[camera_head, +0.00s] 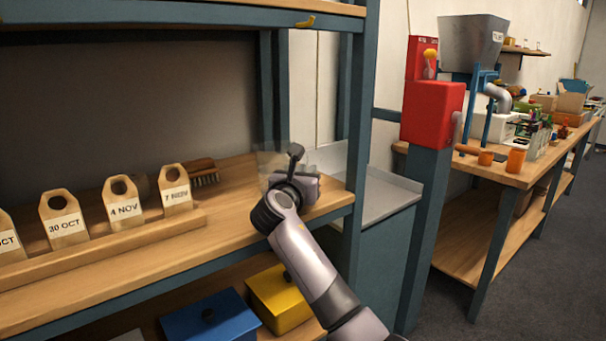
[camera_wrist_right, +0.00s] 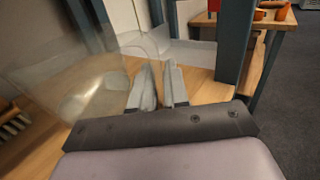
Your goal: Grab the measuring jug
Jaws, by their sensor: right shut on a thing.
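The measuring jug (camera_wrist_right: 82,70) is clear and see-through, and fills the upper left of the right wrist view. In the head view the jug (camera_head: 268,158) shows faintly at the right end of the wooden shelf, partly hidden by my right gripper (camera_head: 293,172). In the wrist view the right gripper's two fingers (camera_wrist_right: 159,84) are close together beside the jug's wall, shut on its clear handle. The handle is hard to make out between the fingers. My left gripper is not in view.
The shelf (camera_head: 235,215) carries dated wooden tags (camera_head: 125,205) in a rail and a brush (camera_head: 203,172) behind them. A blue-grey shelf post (camera_head: 357,150) stands close to the right of the gripper. A grey tray-topped unit (camera_head: 385,197) lies beyond it.

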